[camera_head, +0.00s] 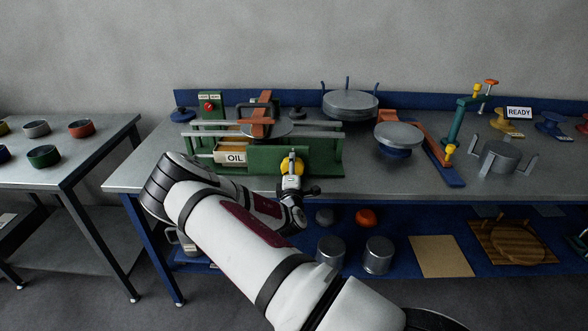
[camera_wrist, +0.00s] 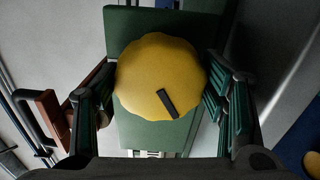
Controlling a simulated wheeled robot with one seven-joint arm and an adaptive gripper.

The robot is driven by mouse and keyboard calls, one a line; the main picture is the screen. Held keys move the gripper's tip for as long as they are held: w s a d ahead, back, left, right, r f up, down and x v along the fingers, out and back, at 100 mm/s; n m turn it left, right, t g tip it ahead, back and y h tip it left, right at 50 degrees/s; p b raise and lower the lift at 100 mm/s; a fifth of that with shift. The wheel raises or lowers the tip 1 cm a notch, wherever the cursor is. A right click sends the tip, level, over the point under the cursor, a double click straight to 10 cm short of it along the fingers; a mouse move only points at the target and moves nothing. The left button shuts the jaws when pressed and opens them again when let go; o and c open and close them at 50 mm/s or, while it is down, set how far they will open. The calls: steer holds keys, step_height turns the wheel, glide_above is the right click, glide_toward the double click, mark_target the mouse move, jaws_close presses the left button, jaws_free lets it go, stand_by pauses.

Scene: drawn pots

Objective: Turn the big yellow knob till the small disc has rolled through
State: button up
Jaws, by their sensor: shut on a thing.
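The big yellow knob (camera_head: 291,166) sits on the front of the green machine (camera_head: 320,160) on the bench. In the wrist view the knob (camera_wrist: 155,75) fills the middle, round with a wavy edge and a dark bar mark slanting on its face. My gripper (camera_wrist: 158,100) has its fingers on both sides of the knob, shut on it. In the head view my gripper (camera_head: 291,182) is at the front of the machine, partly covering the knob. A grey disc (camera_head: 265,130) lies on the machine between the rails, under an orange clamp. I cannot tell whether it is the small disc.
A round pan (camera_head: 350,104) and a grey disc on a blue base (camera_head: 399,136) stand to the right. A side table (camera_head: 60,150) with several coloured pots is at left. Bare bench lies in front of the machine's right.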

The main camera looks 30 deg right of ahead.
steer(key=m+p, duration=0.1)
steer(key=m, duration=0.5)
steer(key=shift+m, duration=0.3)
steer(key=m+p, duration=0.2)
steer(key=m, duration=0.3)
steer(key=shift+m, duration=0.3)
steer(key=m+p, duration=0.1)
steer(key=m, duration=0.4)
steer(key=shift+p, duration=0.3)
steer(key=m+p, duration=0.1)
steer(key=m, duration=0.5)
steer(key=shift+w+a+f+p, duration=0.1)
steer(key=shift+p, duration=0.2)
steer(key=o, duration=1.1)
steer(key=shift+o, duration=0.2)
